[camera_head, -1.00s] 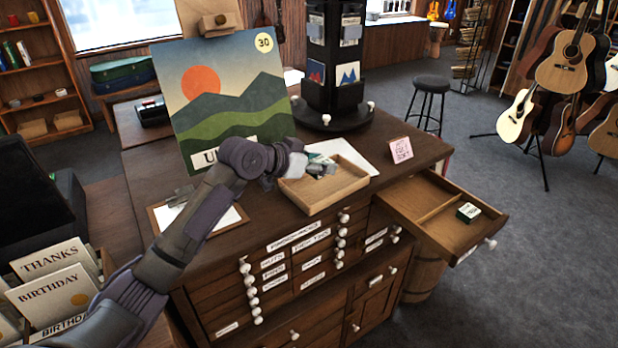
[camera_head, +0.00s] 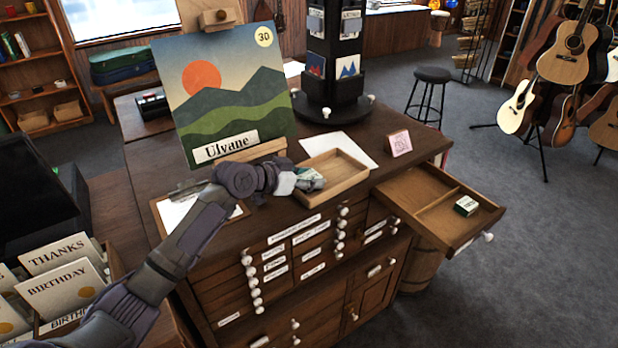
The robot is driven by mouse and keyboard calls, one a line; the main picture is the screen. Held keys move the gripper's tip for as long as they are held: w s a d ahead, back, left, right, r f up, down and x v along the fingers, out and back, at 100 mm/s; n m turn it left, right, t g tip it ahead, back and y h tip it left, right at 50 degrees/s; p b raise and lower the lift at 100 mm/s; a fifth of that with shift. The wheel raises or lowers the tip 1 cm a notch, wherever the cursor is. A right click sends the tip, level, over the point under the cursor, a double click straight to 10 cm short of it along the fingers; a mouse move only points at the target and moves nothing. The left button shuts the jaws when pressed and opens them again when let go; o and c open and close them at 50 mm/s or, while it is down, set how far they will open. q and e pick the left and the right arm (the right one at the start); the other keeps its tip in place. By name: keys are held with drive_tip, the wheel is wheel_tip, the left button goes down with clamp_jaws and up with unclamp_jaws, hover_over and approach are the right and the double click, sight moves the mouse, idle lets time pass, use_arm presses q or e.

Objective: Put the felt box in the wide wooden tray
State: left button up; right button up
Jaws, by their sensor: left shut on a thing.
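My left gripper (camera_head: 308,182) is shut on a small green-and-white box (camera_head: 307,174), held at the left side of a shallow wooden tray (camera_head: 340,168) on the cabinet top. The gripper's fingers partly cover the box, and I cannot read its label. The visible part of the tray's floor is bare; its left edge is partly hidden by the gripper. Another small dark green box with a white label (camera_head: 466,206) lies in the right compartment of the open drawer (camera_head: 415,190). I cannot tell from the labels which box is the felt one. My right gripper is not in view.
A landscape picture (camera_head: 225,95) stands behind my left arm. A clipboard (camera_head: 175,212) lies left of the gripper. A dark rotating display (camera_head: 330,75), a white sheet (camera_head: 350,143) and a pink card (camera_head: 399,142) stand or lie behind and right of the tray.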

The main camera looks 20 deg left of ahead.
use_arm(q)
drive_tip(key=shift+s+d+f, duration=0.1)
drive_tip(key=shift+s+f, duration=0.15)
drive_tip(key=shift+f, duration=0.45)
drive_tip(key=o, duration=0.8)
drive_tip(key=shift+f, duration=0.15)
drive_tip(key=shift+r, duration=0.55)
drive_tip(key=b+v, duration=0.2)
drive_tip(key=v, duration=0.9)
drive_tip(key=shift+w+r, duration=0.2)
drive_tip(key=shift+s+a+r, duration=0.35)
drive_tip(key=shift+s+r, duration=0.05)
